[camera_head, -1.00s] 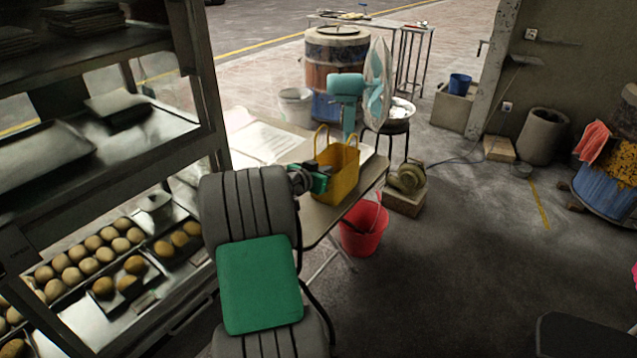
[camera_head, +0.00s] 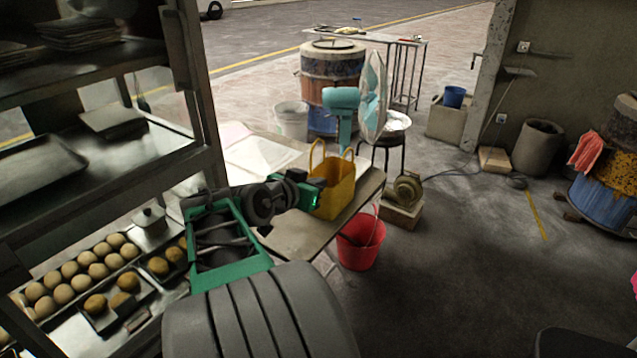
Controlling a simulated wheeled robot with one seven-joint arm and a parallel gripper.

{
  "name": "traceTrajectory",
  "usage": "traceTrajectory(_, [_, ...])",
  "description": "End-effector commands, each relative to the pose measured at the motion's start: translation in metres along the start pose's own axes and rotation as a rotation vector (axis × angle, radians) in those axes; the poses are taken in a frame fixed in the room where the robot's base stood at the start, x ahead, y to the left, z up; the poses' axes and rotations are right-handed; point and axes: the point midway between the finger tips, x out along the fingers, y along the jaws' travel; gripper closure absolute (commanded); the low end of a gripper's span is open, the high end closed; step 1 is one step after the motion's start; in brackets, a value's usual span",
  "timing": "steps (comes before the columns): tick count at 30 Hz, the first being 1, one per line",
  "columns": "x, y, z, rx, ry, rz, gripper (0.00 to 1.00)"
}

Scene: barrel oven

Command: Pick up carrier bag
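The yellow carrier bag (camera_head: 336,186) stands upright near the right end of the table (camera_head: 305,234), with its two handles sticking up. My arm reaches in from the bottom of the view, and my gripper (camera_head: 314,194) is at the bag's left side. It looks very close to the bag or touching it; I cannot tell which. The fingers are small and dark, so I cannot see whether they are open or shut. Part of the bag's left side is hidden behind my gripper.
A teal fan (camera_head: 350,102) stands just behind the bag. A red bucket (camera_head: 361,240) stands on the floor by the table's right side. A metal rack (camera_head: 150,170) with trays of round buns is at the left. Open floor lies to the right.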

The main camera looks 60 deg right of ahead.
Motion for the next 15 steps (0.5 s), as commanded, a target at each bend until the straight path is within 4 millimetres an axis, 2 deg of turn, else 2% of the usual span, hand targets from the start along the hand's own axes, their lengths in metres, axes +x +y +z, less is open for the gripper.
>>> traceTrajectory(7, [-0.0009, 0.0003, -0.0008, 0.001, 0.001, 0.0, 1.0])
traceTrajectory(15, [-0.0007, 0.0001, -0.0011, 0.002, 0.001, 0.0, 0.78])
